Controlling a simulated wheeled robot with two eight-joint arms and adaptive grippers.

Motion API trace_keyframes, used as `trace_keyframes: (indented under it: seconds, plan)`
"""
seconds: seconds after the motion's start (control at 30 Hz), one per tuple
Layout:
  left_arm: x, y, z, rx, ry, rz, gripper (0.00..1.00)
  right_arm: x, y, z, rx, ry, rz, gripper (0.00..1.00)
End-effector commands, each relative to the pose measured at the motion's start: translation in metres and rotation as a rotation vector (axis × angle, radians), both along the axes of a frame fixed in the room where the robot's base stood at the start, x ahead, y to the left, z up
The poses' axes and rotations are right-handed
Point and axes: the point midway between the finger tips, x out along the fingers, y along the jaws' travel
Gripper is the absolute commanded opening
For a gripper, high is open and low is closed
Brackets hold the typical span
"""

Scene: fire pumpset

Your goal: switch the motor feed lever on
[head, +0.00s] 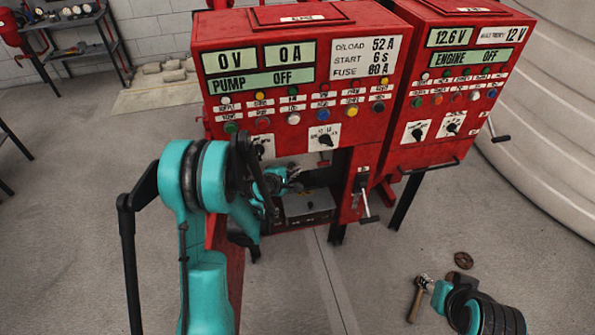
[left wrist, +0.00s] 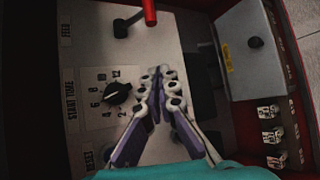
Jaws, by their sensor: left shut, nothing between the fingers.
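The motor feed lever (left wrist: 149,13) has a red grip and a dark arm and sits beside the FEED label at the top of the left wrist view. In the head view I cannot make it out behind my left arm. My left gripper (left wrist: 160,76) is shut and empty in front of the pale panel, below the lever in the picture and apart from it. In the head view the left gripper (head: 287,182) is under the front of the red pump cabinet (head: 203,110). My right gripper (head: 420,292) is low at the right; its jaws are unclear.
A black START TIME knob (left wrist: 117,93) is left of the left fingers. The pump display (head: 262,82) reads PUMP OFF, 0 V, 0 A. The floor in front is mostly clear.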

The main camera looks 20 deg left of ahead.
Motion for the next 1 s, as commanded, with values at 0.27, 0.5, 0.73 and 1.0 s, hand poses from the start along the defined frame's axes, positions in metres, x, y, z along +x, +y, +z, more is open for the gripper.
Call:
trace_keyframes:
  seconds: [0.27, 0.5, 0.73, 1.0]
  plan:
    - [0.055, -0.009, -0.030, 0.000, 0.000, -0.002, 0.00, 0.000, 0.000, -0.019, 0.000, 0.000, 0.000, 0.40]
    - [0.058, -0.033, -0.021, 0.000, 0.000, -0.002, 0.00, 0.000, 0.000, -0.027, 0.000, 0.000, 0.000, 0.40]
    - [0.054, -0.044, -0.014, 0.000, 0.001, -0.001, 0.00, 0.000, 0.000, -0.029, 0.000, 0.000, 0.000, 0.40]
    - [0.054, -0.044, -0.014, 0.000, 0.001, 0.000, 0.00, 0.000, 0.000, -0.029, 0.000, 0.000, 0.000, 0.40]
